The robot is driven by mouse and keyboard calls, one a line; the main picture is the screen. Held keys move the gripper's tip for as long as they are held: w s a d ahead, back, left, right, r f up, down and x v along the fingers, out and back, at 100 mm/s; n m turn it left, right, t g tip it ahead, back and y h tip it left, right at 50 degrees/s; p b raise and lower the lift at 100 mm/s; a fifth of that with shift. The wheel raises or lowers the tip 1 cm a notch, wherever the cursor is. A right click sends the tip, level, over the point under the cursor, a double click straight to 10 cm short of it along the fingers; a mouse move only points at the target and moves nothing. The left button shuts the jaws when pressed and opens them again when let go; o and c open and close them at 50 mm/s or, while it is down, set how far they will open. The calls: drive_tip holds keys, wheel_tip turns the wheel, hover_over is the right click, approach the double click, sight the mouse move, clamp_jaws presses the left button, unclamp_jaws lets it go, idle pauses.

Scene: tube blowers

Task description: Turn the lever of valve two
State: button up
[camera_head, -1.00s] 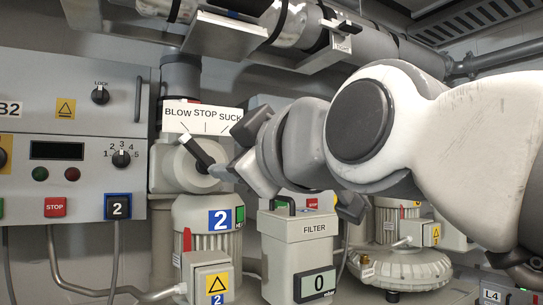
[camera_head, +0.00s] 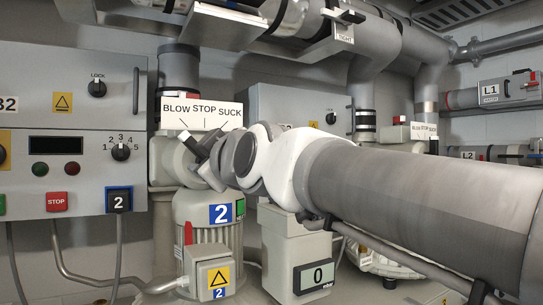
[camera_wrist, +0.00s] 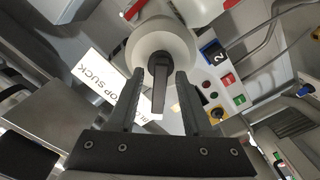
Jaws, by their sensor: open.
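The valve two lever (camera_head: 191,145) is a dark bar with a pale tip, pointing up and left toward BLOW on the BLOW STOP SUCK sign (camera_head: 203,114). It sits on a round grey valve body above the motor with the blue number 2 plate (camera_head: 220,213). In the wrist view the lever (camera_wrist: 159,92) extends from the pale round hub (camera_wrist: 160,42). My gripper (camera_wrist: 160,76) is open, with one dark finger on each side of the lever and visible gaps to it. In the head view my wrist hides part of the valve.
A control panel with knobs and a STOP button (camera_head: 56,201) stands at the left. The grey filter box (camera_head: 293,250) stands below my arm. Large pipes (camera_head: 385,45) run overhead. Another valve sign (camera_head: 424,131) is farther right.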

clamp_jaws()
drive_tip(key=shift+f+m+b, duration=0.1)
drive_tip(key=shift+m+b, duration=0.25)
drive_tip(key=shift+m, duration=0.05)
drive_tip(key=m+b, duration=0.2)
drive_tip(key=shift+w+d+f+m, duration=0.1)
drive_tip(key=shift+m, duration=0.2)
drive_tip(key=shift+w+d+m+b, duration=0.1)
drive_tip(key=shift+m+b, duration=0.7)
drive_tip(key=shift+m, duration=2)
idle(0.5)
idle(0.6)
